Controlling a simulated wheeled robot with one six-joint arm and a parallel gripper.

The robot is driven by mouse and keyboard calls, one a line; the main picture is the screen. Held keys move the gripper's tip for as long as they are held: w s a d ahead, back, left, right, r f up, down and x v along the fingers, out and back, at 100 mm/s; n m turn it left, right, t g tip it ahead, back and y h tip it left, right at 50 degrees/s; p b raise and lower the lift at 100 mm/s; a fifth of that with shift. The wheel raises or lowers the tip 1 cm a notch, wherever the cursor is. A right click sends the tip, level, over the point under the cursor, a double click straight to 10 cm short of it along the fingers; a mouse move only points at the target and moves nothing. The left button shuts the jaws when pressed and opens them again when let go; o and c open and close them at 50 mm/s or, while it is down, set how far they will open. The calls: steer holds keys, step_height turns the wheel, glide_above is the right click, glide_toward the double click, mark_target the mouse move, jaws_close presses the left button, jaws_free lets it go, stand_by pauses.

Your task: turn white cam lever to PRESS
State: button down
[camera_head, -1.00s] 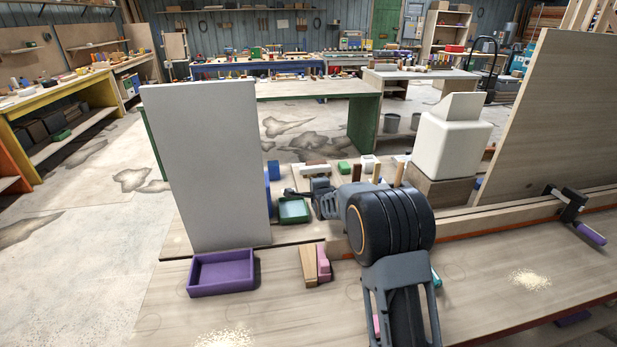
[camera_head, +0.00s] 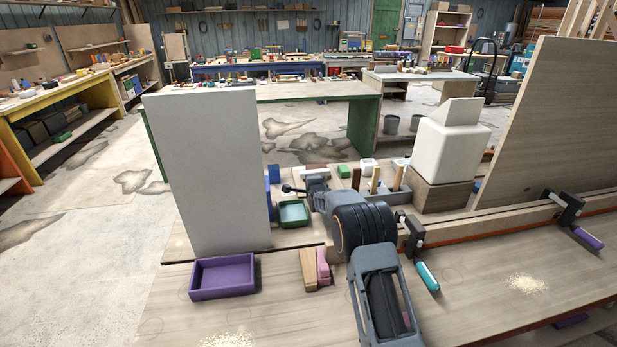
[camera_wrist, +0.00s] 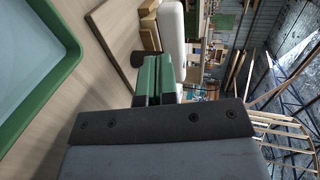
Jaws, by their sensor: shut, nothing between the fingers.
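In the head view, my dark wrist (camera_head: 318,190) reaches over the bench behind the low rail and hides my fingers and most of that area, so I cannot make out the lever there.
A green tray (camera_head: 293,213) sits left of my wrist, also large in the wrist view (camera_wrist: 62,45). A tall grey panel (camera_head: 210,170) stands further left, behind a purple tray (camera_head: 222,275). A white container (camera_head: 447,150) on a wooden block and clamps (camera_head: 565,210) stand right.

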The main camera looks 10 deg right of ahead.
mark_target(304, 174)
steer(key=shift+r+p+x, duration=0.25)
steer(key=shift+x, duration=0.9)
steer(key=shift+r+p+x, duration=0.25)
steer(key=shift+x, duration=0.9)
steer(key=shift+w, duration=0.2)
steer(key=shift+w+a+f+b, duration=0.1)
steer(key=shift+w+a+b, duration=0.1)
steer(key=shift+b, duration=0.75)
steer(key=shift+w, duration=0.15)
steer(key=shift+w+a+b, duration=0.2)
steer(key=shift+w+b, duration=0.15)
steer(key=shift+b, duration=0.15)
steer(key=shift+w+a+r+p, duration=0.15)
steer(key=shift+w+r+p, duration=0.15)
steer(key=shift+w+p, duration=0.6)
steer(key=shift+p, duration=1)
steer(key=shift+w+f, duration=0.15)
steer(key=shift+f, duration=0.05)
steer(key=shift+f+b, duration=0.1)
steer(key=shift+b, duration=0.55)
